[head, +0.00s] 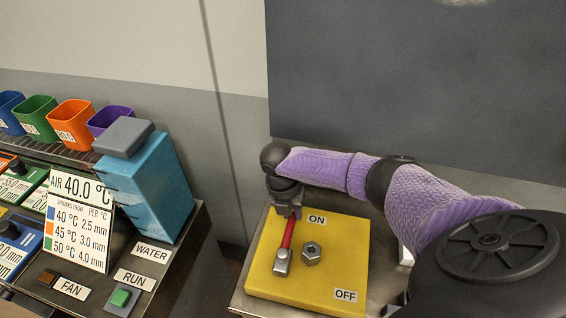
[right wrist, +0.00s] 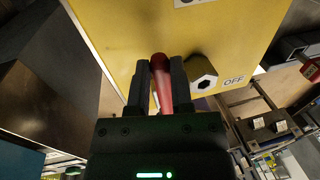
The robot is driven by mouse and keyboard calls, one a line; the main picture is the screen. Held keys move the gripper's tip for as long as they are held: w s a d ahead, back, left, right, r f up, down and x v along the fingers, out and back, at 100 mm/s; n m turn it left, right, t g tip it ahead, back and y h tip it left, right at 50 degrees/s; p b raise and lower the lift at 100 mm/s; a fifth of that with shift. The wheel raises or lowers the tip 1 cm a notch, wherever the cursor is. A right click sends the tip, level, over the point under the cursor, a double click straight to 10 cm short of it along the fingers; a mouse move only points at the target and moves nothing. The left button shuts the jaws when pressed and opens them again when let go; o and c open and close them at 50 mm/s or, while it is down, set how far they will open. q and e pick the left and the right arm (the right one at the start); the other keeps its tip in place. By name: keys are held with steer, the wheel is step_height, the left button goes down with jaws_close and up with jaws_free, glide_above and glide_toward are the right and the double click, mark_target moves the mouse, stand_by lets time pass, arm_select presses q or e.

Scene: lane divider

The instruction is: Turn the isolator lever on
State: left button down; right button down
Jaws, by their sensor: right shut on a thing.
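The isolator lever (head: 287,238) has a red shaft with a grey metal block at its near end and lies over a yellow panel (head: 340,262). An ON label (head: 317,219) is at the panel's far edge and an OFF label (head: 346,295) at its near right corner. My right gripper (head: 294,212) is shut on the far end of the red shaft, near the ON label. In the right wrist view my right gripper (right wrist: 161,90) has a dark finger on each side of the red lever (right wrist: 160,75). My left gripper is not in view.
A grey hex nut (head: 311,253) stands on the panel just right of the lever. To the left is a console with a blue box (head: 150,188), a number card (head: 78,233), a green RUN button (head: 121,298) and several coloured cups. A wall stands behind.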

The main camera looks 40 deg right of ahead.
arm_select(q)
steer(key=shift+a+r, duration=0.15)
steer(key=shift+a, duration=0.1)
arm_select(e)
steer(key=c, duration=0.5)
jaws_free()
steer(key=shift+w, duration=0.1)
steer(key=shift+a, duration=0.1)
